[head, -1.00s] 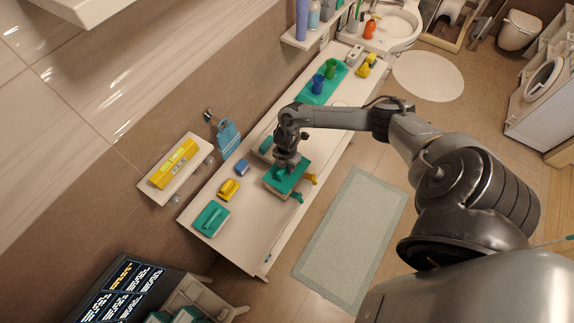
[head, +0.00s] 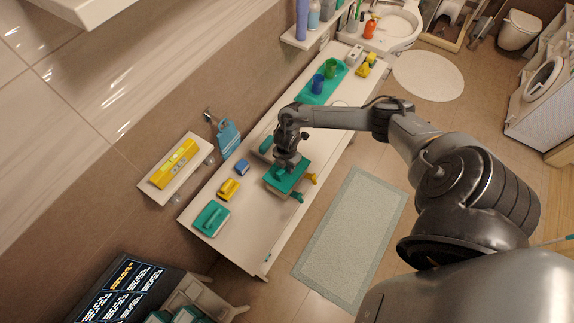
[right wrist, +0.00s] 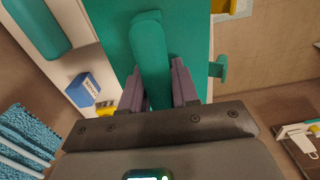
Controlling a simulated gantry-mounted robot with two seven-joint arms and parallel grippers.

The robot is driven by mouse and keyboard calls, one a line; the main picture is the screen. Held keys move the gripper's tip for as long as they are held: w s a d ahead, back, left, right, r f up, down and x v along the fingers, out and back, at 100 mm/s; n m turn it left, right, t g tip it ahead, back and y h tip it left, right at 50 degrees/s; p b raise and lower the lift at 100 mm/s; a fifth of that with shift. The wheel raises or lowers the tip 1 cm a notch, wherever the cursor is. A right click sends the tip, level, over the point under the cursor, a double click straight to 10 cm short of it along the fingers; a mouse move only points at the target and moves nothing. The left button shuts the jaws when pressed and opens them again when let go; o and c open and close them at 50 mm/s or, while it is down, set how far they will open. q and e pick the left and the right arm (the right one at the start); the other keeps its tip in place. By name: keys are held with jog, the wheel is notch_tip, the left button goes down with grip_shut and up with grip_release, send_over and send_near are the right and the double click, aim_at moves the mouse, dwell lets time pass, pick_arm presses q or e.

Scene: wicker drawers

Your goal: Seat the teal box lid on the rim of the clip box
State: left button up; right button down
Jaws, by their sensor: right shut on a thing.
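The teal box lid (head: 296,176) is under my right gripper (head: 284,168) in the head view. In the right wrist view, the two fingers of my right gripper (right wrist: 160,85) are shut on the upright handle of the teal lid (right wrist: 150,45). The clip box is mostly hidden under the lid in the head view; a yellow clip (head: 313,178) and a teal clip (head: 297,197) stick out at its side. The lid lies over the box top, but I cannot tell whether it touches the rim all round. My left gripper is not in view.
On the long bench (head: 245,245) are a second teal piece with a handle (head: 211,218), a yellow item (head: 228,189), a small blue box (head: 242,167) and a teal tray (head: 305,98) with cups. The near bench end is clear. A shelf (head: 160,195) holds a yellow level.

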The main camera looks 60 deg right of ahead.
dwell(0.4)
jog(key=shift+f+b, duration=0.35)
jog(key=shift+f, duration=0.25)
jog(key=shift+f+b, duration=0.6)
jog(key=shift+f, duration=0.25)
jog(key=c, duration=0.8)
grip_release()
jog(key=shift+r, duration=0.7)
notch_tip(320, 180, up, 10)
jog(key=shift+f, duration=0.25)
